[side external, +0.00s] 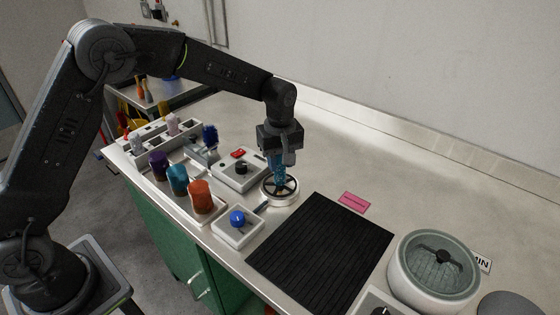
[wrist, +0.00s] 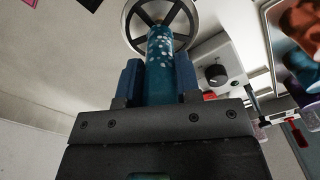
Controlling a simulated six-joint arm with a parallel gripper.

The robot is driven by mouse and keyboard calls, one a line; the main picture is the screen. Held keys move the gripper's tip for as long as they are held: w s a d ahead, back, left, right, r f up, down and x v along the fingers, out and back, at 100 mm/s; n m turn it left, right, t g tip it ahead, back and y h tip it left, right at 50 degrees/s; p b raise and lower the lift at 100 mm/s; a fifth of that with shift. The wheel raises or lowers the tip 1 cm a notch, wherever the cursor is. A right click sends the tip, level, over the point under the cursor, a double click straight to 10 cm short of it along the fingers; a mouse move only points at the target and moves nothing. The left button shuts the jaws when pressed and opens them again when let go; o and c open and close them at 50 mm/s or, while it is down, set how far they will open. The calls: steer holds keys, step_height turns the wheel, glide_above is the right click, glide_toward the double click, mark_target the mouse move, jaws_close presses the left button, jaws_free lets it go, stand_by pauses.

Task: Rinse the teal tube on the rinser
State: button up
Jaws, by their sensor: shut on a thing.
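My gripper (side external: 280,153) is shut on the teal tube (side external: 279,172) and holds it upright over the rinser (side external: 280,191), a round metal ring with dark spokes. In the wrist view the teal tube (wrist: 160,75) sits between the blue fingers of my gripper (wrist: 160,80), with pale specks or droplets on it. Its far end is over the middle of the rinser (wrist: 161,22). I cannot tell whether the tube touches the rinser.
A box with a blue knob (side external: 237,219) stands left of a black ribbed mat (side external: 322,250). A box with a black knob (side external: 240,169), a rack (side external: 165,134) and purple, teal and orange containers (side external: 201,195) stand to the left. A lidded round bowl (side external: 433,268) is at right. The back counter is clear.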

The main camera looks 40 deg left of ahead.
steer(key=shift+r, duration=0.85)
stand_by(0.4)
steer(key=shift+r, duration=1.45)
